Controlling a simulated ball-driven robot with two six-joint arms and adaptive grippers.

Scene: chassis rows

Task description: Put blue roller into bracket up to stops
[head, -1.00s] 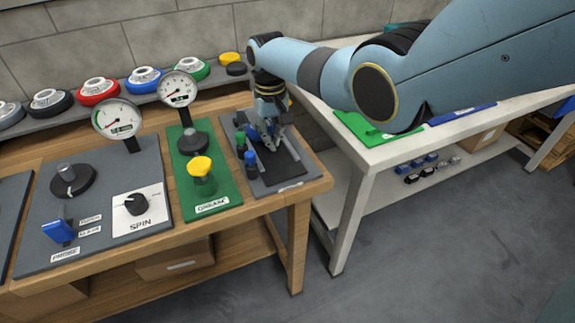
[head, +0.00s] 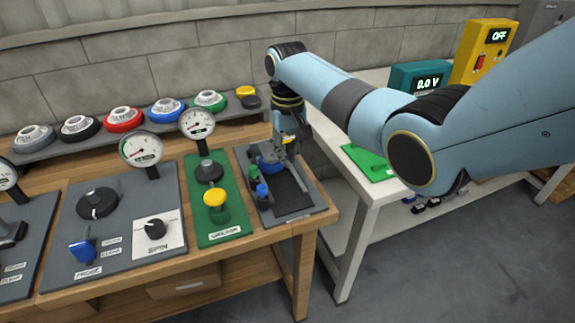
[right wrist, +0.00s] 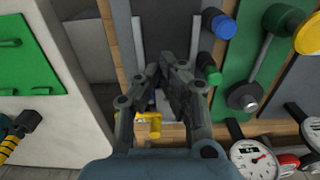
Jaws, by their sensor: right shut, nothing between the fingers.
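A blue part (head: 268,163), which looks like the blue roller, lies on the dark grey plate (head: 305,207) at the right end of the wooden bench. The bracket around it is small and partly hidden, so I cannot tell whether the roller touches any stops. My right gripper (head: 290,157) is just right of the blue part, low over the plate. In the right wrist view its fingers (right wrist: 172,68) are closed together and hold nothing; they hide most of what is behind them. A yellow piece (right wrist: 148,128) shows beside them. My left gripper is not in view.
A blue knob (head: 262,192) and a green knob (head: 253,172) stand at the plate's left side. The green panel with a yellow-topped post (head: 215,198) is left of it. Gauges (head: 197,124) rise behind. A white table (head: 365,190) stands to the right across a gap.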

